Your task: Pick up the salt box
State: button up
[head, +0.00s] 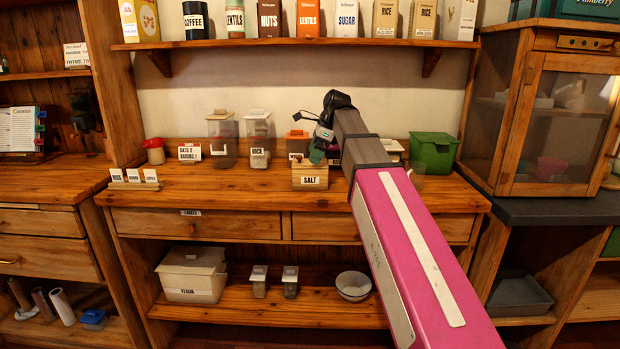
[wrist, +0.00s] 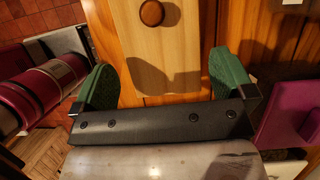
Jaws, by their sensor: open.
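The salt box (head: 310,182) is a small pale wooden box labelled SALT, near the front of the wooden counter. In the wrist view its pale lid (wrist: 160,50) has a round brown knob (wrist: 152,13). My gripper (wrist: 162,78) is open, with one green finger pad on each side of the lid's near end. Nothing is seen clamped; I cannot tell how far down the fingers reach. In the head view my gripper (head: 320,146) is over the box and hides part of its top and back.
A green bin (head: 433,153) stands to the right. Small labelled blocks (head: 133,177) sit at the counter's left. A shelf (head: 300,43) with labelled packages hangs above. The counter's left front is clear.

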aim_at(308, 167)
jog(key=shift+x, duration=3.25)
jog(key=c, duration=1.1)
jog(key=shift+r, duration=0.1)
jog(key=shift+r, duration=0.1)
